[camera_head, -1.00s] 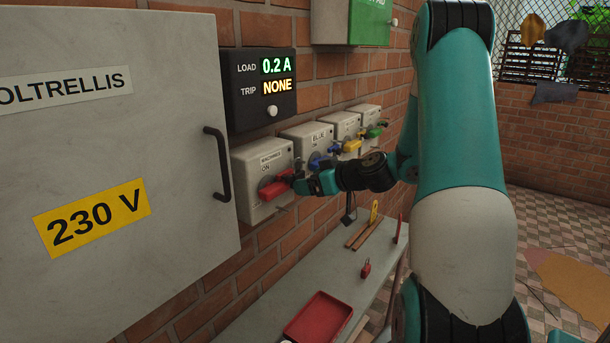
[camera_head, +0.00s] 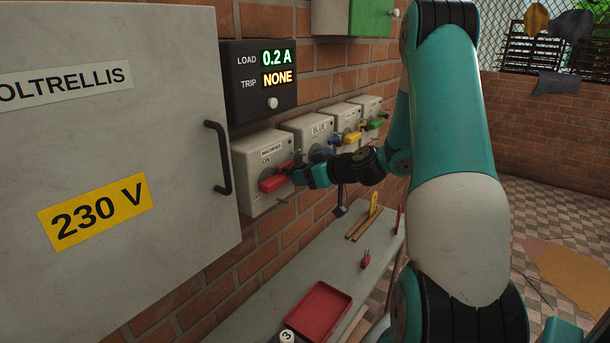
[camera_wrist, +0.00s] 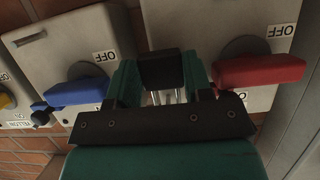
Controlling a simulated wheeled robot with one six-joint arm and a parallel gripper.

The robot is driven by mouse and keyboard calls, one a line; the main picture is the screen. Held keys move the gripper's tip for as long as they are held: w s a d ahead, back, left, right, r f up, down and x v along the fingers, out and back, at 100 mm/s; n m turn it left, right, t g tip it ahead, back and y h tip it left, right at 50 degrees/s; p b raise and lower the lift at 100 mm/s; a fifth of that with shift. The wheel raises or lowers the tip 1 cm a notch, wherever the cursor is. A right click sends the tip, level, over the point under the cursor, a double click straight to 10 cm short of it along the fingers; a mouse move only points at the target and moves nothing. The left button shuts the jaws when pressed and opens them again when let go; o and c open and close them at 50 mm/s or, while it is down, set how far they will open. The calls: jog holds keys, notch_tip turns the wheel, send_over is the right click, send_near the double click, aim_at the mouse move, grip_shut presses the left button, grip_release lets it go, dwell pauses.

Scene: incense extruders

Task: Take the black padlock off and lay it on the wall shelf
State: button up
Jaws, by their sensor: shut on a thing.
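The black padlock (camera_wrist: 161,70) is between the jaws of my gripper (camera_wrist: 158,88) in the wrist view. My gripper is shut on its dark body, and thin silver rods, likely its shackle, show below it. In that view it is between the blue handle (camera_wrist: 77,92) and the red handle (camera_wrist: 260,71), apart from both in the picture. In the head view my gripper (camera_head: 306,174) is beside the red handle (camera_head: 274,180) of the MACHINES switch box, and the padlock is hard to make out. The grey wall shelf (camera_head: 262,294) runs along the brick wall below.
On the shelf are a red tray (camera_head: 318,311), a red padlock (camera_head: 365,259), wooden sticks (camera_head: 363,224) and a yellow tag (camera_head: 374,203). The large cabinet's handle (camera_head: 219,160) sticks out at the left.

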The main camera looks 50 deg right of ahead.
jog(key=shift+r, duration=0.2)
jog(key=shift+s+d+r+b, duration=0.1)
jog(key=shift+s+d+b, duration=0.05)
jog(key=shift+s+b, duration=0.7)
jog(key=shift+s+d+r+b, duration=0.15)
jog(key=shift+s+b, duration=0.35)
jog(key=shift+s, duration=0.6)
jog(key=shift+s+d+f+b, duration=0.1)
jog(key=shift+s+d+b, duration=0.05)
jog(key=shift+s+b, duration=0.7)
jog(key=shift+s+r, duration=0.1)
jog(key=shift+s, duration=0.05)
